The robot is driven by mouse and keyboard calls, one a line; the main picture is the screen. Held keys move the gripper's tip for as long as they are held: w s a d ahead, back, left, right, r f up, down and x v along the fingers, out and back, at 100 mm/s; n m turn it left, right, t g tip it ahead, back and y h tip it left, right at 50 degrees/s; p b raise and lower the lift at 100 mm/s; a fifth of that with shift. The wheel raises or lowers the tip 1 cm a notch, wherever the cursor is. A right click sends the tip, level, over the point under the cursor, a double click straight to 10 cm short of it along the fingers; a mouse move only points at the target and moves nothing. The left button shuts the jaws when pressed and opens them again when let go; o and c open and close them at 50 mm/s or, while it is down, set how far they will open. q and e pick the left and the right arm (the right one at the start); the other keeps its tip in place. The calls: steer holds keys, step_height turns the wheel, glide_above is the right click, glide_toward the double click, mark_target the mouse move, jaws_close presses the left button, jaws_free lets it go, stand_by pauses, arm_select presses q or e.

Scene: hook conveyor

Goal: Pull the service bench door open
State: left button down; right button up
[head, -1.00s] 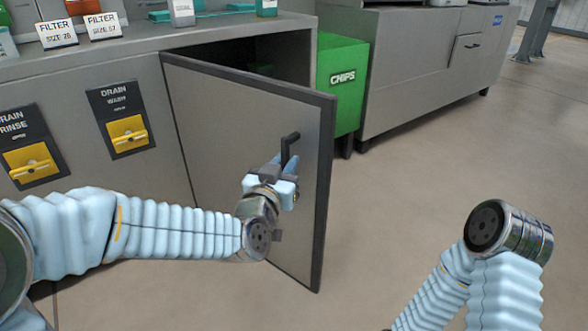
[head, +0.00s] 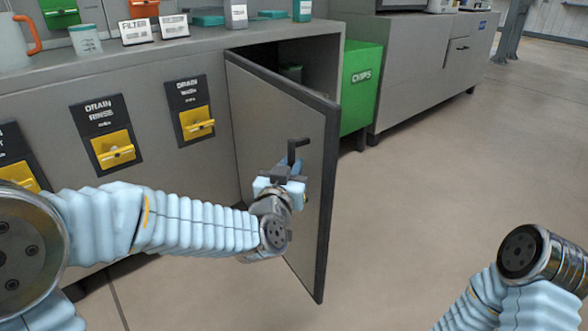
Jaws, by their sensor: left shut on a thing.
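The service bench door (head: 275,130) is a grey panel with a dark edge. It stands well open, swung out from the bench (head: 150,70), with a dark opening behind it. A black handle (head: 293,150) is on its front face near the free edge. My left gripper (head: 287,168) is at the handle, shut on it; the fingertips are partly hidden by the gripper's own body. My right arm shows at the lower right, but its gripper is not visible.
A green CHIPS bin (head: 361,90) stands right of the opening, beside a grey machine (head: 420,70). Yellow drain handles (head: 197,123) are on the bench front. Small containers and FILTER cards (head: 137,31) stand on top. The floor at right is clear.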

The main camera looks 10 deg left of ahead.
arm_select(q)
steer(key=shift+w+a+r, duration=0.15)
steer(key=shift+w+a, duration=0.05)
steer(key=shift+a, duration=0.35)
steer(key=c, duration=1.1)
jaws_free()
steer(key=shift+d, duration=0.1)
